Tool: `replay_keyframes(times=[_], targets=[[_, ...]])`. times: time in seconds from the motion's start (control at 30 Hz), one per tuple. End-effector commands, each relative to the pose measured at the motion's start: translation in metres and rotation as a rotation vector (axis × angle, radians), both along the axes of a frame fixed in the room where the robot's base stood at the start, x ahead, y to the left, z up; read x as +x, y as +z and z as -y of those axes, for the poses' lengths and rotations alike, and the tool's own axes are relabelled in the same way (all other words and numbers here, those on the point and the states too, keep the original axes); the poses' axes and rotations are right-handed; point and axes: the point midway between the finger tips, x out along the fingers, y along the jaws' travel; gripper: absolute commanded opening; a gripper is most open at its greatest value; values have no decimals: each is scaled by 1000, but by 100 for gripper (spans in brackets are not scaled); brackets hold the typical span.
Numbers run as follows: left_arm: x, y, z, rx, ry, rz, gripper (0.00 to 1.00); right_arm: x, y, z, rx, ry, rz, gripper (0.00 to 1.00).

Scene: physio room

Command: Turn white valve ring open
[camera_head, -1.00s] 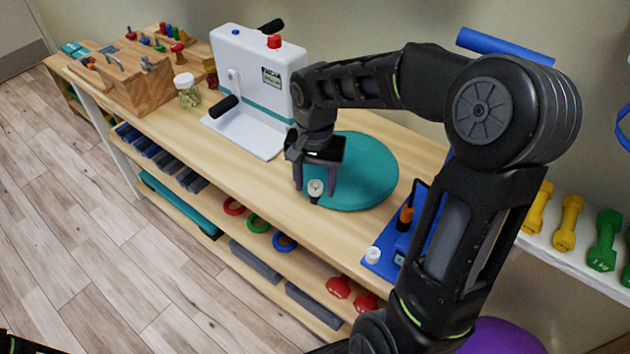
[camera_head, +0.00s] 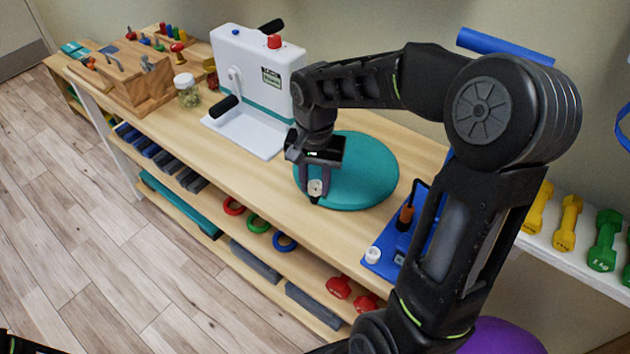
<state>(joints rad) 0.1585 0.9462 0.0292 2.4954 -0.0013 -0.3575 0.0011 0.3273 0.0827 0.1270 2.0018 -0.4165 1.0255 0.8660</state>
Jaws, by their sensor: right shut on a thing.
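The white valve ring (camera_head: 316,187) is a small pale round part with a dark centre, at the near left edge of the round teal cushion (camera_head: 362,172) on the wooden bench. My right gripper (camera_head: 315,186) reaches down over it from above. Its two fingers are shut on the ring, one on each side, and partly hide it. I cannot tell how far the ring is turned.
A white crank machine (camera_head: 255,88) stands left of the cushion, with a jar (camera_head: 187,92) beyond it. A blue board (camera_head: 383,264) with a white cap (camera_head: 373,254) and an orange-handled tool lies to the right. Coloured dumbbells (camera_head: 565,223) stand farther right.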

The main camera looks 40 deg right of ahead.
Motion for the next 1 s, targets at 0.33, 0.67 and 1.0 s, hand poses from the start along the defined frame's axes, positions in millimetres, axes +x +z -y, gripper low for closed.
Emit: replay_keyframes(times=[0.33, 0.67, 1.0], targets=[[0, 4, 0, 0, 0, 0, 36, -1, 1, 1, 0, 302, 0, 0], [0, 4, 0, 0, 0, 0, 36, -1, 0, 1, -1, 409, 1, 0], [0, 4, 0, 0, 0, 0, 36, -1, 0, 1, -1, 407, 1, 50]])
